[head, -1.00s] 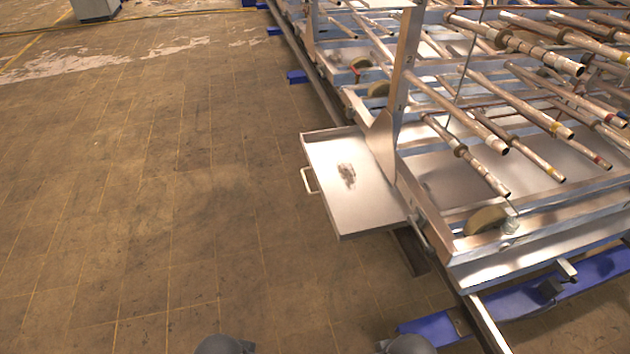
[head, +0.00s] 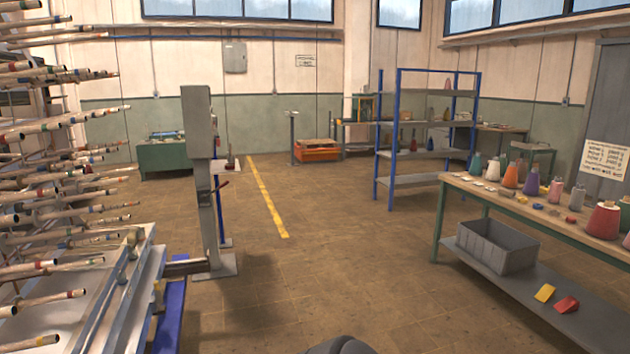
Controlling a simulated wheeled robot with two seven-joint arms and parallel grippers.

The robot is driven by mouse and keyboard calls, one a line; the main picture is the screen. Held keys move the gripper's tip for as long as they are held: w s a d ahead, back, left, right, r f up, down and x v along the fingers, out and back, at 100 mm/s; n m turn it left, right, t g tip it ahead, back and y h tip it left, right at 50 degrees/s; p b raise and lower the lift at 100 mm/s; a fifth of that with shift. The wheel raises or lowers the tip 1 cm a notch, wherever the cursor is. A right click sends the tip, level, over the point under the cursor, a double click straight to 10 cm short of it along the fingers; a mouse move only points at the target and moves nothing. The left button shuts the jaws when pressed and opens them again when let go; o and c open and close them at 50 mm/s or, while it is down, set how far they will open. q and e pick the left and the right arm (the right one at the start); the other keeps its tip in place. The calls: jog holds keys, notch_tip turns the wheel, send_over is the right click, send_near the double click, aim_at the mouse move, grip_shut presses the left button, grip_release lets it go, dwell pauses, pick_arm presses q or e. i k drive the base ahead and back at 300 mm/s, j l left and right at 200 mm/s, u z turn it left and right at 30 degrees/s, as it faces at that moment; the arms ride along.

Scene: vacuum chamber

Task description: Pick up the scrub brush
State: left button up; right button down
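I cannot make out a scrub brush in the head view. A yellow piece (head: 545,293) and a red piece (head: 566,304) lie on the lower shelf of the workbench at the right; they are too small to name for sure. Neither of my grippers shows. A dark rounded shape at the bottom edge, probably part of me, is cut off by the frame.
A workbench (head: 463,185) with cones and a grey crate (head: 496,246) stands right. A blue-post shelf (head: 416,181) and an orange unit (head: 316,150) stand behind. A grey post (head: 203,170) and a rod rack (head: 125,290) stand left. The middle floor is clear.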

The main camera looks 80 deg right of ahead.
aim_at(509, 194)
jog(key=z, duration=3.75)
